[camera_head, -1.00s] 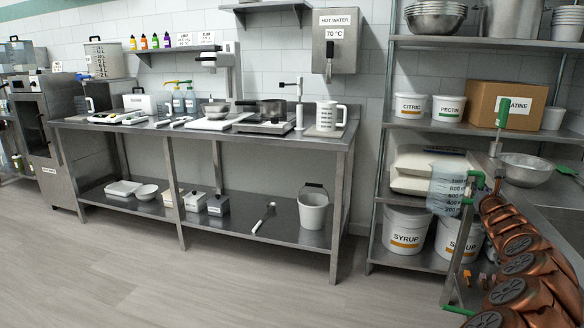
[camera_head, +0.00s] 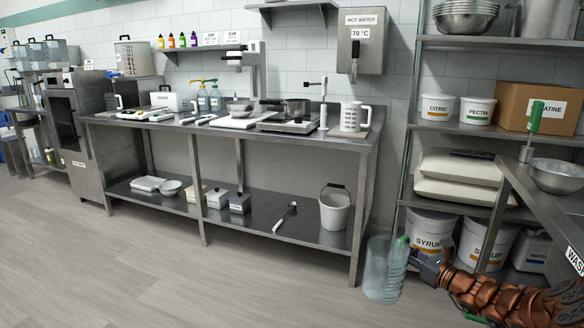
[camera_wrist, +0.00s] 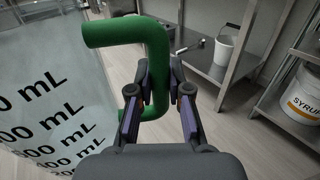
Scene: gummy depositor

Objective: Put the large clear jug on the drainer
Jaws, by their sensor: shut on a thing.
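The large clear jug (camera_head: 378,272), see-through with a green handle, hangs upright in front of the right end of the steel bench. My gripper (camera_head: 412,262) is shut on the jug's handle. In the wrist view the fingers of my gripper (camera_wrist: 146,92) close around the green handle, and the clear wall of the jug (camera_wrist: 45,110) with black mL marks fills the left side. The jug is held off the floor. I cannot make out the drainer for certain in these frames.
The steel bench (camera_head: 240,140) carries a scale, a hotplate with a pan and a white measuring jug (camera_head: 354,117). A white bucket (camera_head: 335,208) stands on its lower shelf. A rack with syrup buckets (camera_head: 430,232) is at right, beside a steel counter (camera_head: 545,205). The floor at left is clear.

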